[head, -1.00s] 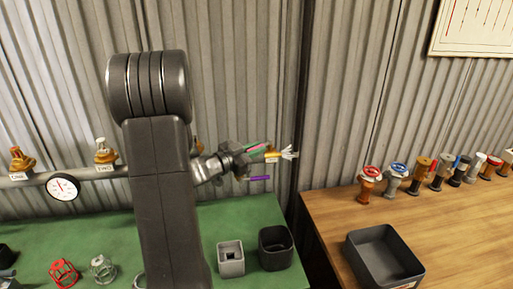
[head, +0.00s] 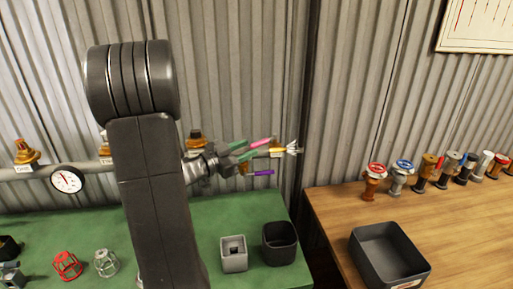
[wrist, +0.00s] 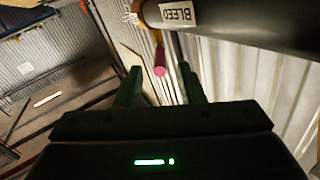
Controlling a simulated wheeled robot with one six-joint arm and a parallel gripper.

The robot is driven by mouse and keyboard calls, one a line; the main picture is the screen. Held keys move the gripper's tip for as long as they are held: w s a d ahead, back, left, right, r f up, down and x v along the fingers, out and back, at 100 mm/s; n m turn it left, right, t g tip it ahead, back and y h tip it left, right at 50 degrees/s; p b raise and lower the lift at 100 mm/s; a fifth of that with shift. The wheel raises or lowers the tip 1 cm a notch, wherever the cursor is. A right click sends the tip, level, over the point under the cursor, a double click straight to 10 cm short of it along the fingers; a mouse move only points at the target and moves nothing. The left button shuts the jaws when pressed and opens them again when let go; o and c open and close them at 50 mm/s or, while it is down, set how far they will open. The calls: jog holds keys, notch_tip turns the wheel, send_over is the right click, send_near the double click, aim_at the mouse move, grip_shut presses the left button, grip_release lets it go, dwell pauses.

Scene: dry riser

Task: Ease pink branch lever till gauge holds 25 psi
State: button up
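The pink branch lever (head: 262,142) sticks out near the right end of the pipe. In the wrist view its rounded pink tip (wrist: 160,70) lies between the two fingers, slightly beyond them, with gaps on both sides. My gripper (head: 242,152) has green fingers, spread apart and holding nothing; it is also in the wrist view (wrist: 163,84). The round white gauge (head: 67,180) hangs on the pipe at the left. Its needle points roughly up and left, but its numbers are too small to read.
A purple lever (head: 262,172) is just below the fingers. A label reading BLEED (wrist: 178,14) is on the dark pipe close above. Corrugated wall stands behind. A grey box (head: 233,262) and a black bin (head: 279,258) stand on the green bench (head: 212,222).

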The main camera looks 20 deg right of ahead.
aim_at(266, 140)
jog(key=v, duration=0.8)
jog(key=shift+b, duration=0.45)
jog(key=shift+d, duration=0.1)
jog(key=p+x, duration=0.2)
jog(key=x, duration=1.2)
jog(key=shift+f+t, duration=0.1)
jog(key=shift+t, duration=0.2)
jog(key=shift+s, duration=0.2)
jog(key=shift+n, duration=0.3)
jog(key=shift+w, duration=0.2)
